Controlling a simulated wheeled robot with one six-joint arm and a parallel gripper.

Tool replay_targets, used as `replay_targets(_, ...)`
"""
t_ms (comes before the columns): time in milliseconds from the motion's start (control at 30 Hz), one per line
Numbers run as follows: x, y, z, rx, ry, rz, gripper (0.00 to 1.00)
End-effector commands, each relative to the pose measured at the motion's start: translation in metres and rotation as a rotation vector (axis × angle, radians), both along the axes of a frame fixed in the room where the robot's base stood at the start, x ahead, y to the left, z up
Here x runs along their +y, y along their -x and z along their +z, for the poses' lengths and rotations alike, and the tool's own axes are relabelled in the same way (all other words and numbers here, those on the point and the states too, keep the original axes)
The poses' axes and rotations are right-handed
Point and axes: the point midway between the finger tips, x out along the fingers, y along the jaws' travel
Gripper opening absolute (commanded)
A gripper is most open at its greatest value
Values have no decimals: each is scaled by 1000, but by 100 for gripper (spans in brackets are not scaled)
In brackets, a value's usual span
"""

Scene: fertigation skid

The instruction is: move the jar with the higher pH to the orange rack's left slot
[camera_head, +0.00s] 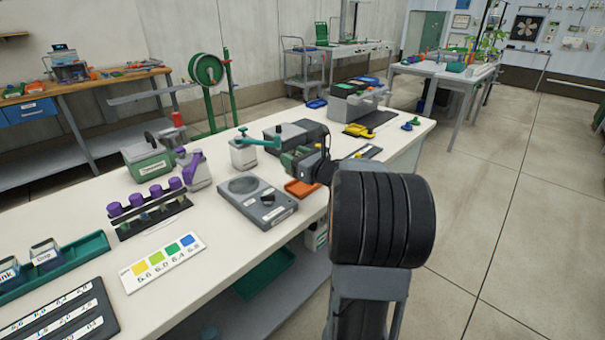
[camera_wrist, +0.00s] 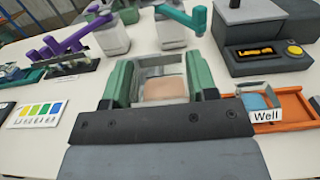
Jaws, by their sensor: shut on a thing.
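My gripper (camera_wrist: 160,82) has green fingers shut on a clear square jar (camera_wrist: 165,66) with a tan-pink patch inside. Its label is not visible. In the head view my gripper (camera_head: 301,163) is over the bench, beside the orange rack (camera_head: 301,189). In the wrist view the rack (camera_wrist: 292,126) is right of my gripper and partly hidden by it. A jar labelled "Well" (camera_wrist: 259,101), with blue content, stands in the rack. A color chart (camera_head: 163,262) runs from yellow through green to blue, with numbers from about 5.6 up. Jars labelled "Sump" (camera_head: 46,252) and apparently "Tank" (camera_head: 9,271) stand at far left.
A green tray (camera_head: 95,247) holds those two jars. A grey stirrer-like device (camera_head: 258,203) and a rack of purple-capped tubes (camera_head: 149,211) stand on the bench. A grey box with a yellow button (camera_wrist: 264,58) is behind the orange rack.

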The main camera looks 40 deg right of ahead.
Motion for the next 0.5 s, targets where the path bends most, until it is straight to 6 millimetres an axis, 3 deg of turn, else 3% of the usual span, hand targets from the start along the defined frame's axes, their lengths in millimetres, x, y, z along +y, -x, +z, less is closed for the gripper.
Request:
replay_targets(33, -11, -8, -7, 2, -3, -2, 27)
replay_targets(233, -32, -25, -41, 1, -2, -3, 27)
replay_targets(500, -44, -34, -56, -1, 1, -5, 27)
